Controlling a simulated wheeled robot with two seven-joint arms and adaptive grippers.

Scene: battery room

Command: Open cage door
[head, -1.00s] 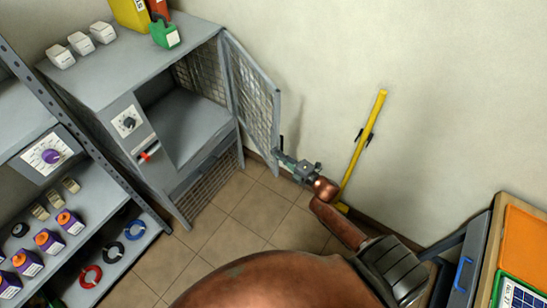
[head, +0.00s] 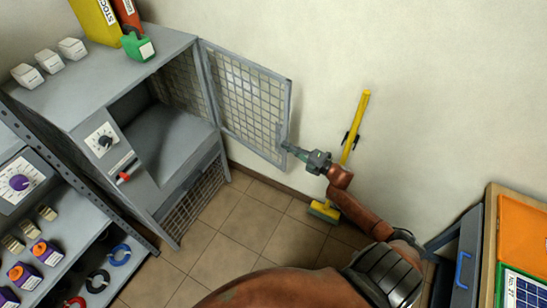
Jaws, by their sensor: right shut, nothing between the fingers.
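The cage door (head: 246,95) is a grey metal frame with wire mesh, hinged on the right front of a grey cabinet (head: 150,60). It stands wide open, swung out to the right near the wall. The cage interior (head: 170,135) shows a bare grey shelf. My right gripper (head: 286,147) is shut at the lower free edge of the door, by its upright handle. It holds nothing between its fingers. I cannot tell whether it touches the door. My left gripper is not in view.
A yellow broom (head: 354,125) leans on the wall behind my right arm. A control panel with a dial (head: 103,141) and red switch is on the cabinet front. White boxes (head: 48,61) and canisters (head: 138,46) stand on top. A shelf rack (head: 60,240) is at left, a wooden unit (head: 490,225) at right.

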